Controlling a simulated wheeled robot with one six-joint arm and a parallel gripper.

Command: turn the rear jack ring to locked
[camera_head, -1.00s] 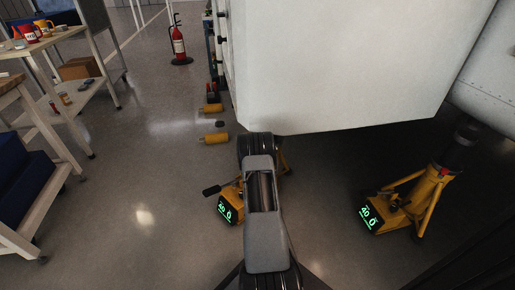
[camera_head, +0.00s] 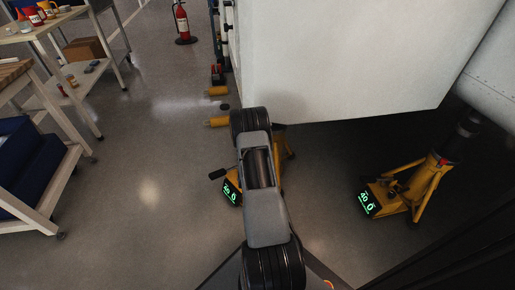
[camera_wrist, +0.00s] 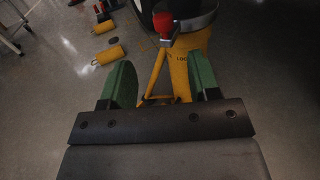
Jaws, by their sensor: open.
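In the wrist view a yellow jack (camera_wrist: 185,72) stands just ahead of my gripper. Around its top is a dark ring with a pale edge (camera_wrist: 193,22), cut off by the frame, with a red-tipped knob (camera_wrist: 164,24) on its near side. Letters starting "LOC" show on the yellow body below it. My gripper (camera_wrist: 160,72) is open; its green fingers are apart with nothing held between them. In the head view this jack (camera_head: 233,190) is mostly hidden behind my arm, as is my gripper. A second yellow jack (camera_head: 428,182) stands at right, under the pale fuselage.
A large white panelled body (camera_head: 340,65) overhangs the jacks. Two yellow cylinders (camera_head: 217,122) lie on the floor at its left. A fire extinguisher (camera_head: 182,22) stands farther back. Workbenches (camera_head: 60,175) line the left; floor between is clear.

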